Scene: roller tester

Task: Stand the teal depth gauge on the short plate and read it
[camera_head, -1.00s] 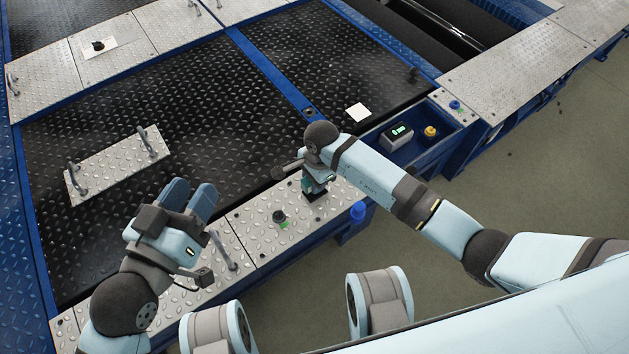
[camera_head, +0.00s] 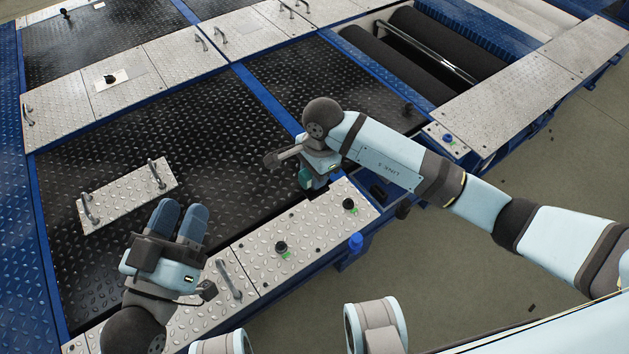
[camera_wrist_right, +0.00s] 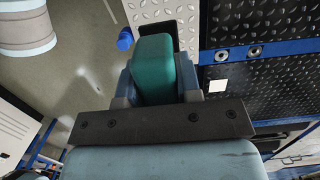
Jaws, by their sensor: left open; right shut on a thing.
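The teal depth gauge (camera_head: 305,179) is in my right gripper (camera_head: 314,167), near the far edge of the front silver plate (camera_head: 305,227). In the right wrist view the gauge (camera_wrist_right: 155,66) is a teal block between the fingers, with a black part behind it. Whether its foot touches anything cannot be told. My left gripper (camera_head: 181,217) is open and empty, near a short silver plate with two handles (camera_head: 127,196) lying on the black tread plate. Which plate the task calls short is not marked.
A white square (camera_wrist_right: 217,86) lies on black tread plate. Open rollers (camera_head: 400,62) are at the back right.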

